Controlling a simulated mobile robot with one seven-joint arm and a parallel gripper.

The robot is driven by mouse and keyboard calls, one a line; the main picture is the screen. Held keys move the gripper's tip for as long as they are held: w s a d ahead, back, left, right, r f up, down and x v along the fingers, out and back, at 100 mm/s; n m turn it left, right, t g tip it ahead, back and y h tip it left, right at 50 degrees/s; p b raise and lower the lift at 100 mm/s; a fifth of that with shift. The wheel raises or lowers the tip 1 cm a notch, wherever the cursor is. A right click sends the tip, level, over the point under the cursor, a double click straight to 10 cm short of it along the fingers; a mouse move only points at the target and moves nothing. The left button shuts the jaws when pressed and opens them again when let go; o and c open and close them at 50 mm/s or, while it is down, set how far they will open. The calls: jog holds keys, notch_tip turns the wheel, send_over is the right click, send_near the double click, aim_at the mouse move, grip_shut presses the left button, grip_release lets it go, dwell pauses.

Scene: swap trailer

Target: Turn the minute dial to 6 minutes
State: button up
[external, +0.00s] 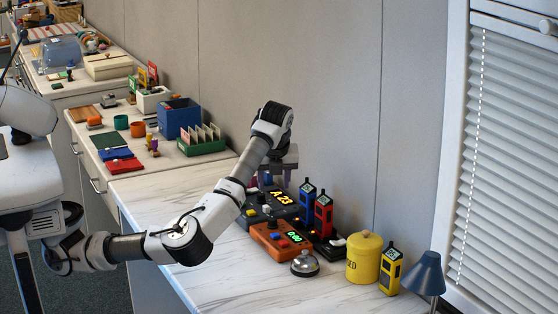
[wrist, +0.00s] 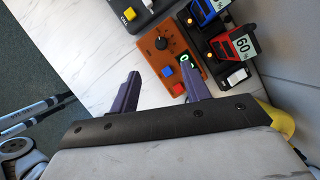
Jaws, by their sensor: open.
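The orange timer box (external: 268,243) stands on the marble-patterned counter, with a green-lit display (external: 293,236) whose digits are too small to read surely. In the wrist view the box (wrist: 150,52) carries a round black dial (wrist: 162,44), a red button (wrist: 177,89) and a blue button (wrist: 167,71). My gripper (wrist: 160,66) is open and empty, its two purple fingers apart on either side of the box's near part, with the dial beyond the fingertips. The right finger partly covers the display. In the external view my gripper (external: 267,184) hangs above and behind the boxes.
A dark box showing "A 23" (external: 281,198) stands behind the orange one. Blue (external: 307,195) and red (external: 323,215) handheld devices stand to its right. A silver bell (external: 305,264), yellow canister (external: 363,258), yellow device (external: 390,272) and blue lamp (external: 426,272) stand nearer. The counter's left front is clear.

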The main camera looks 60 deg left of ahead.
aim_at(272, 219)
jog(key=b+x, duration=0.1)
jog(key=x, duration=1.2)
jog(key=shift+f, duration=0.4)
jog(key=c, duration=1)
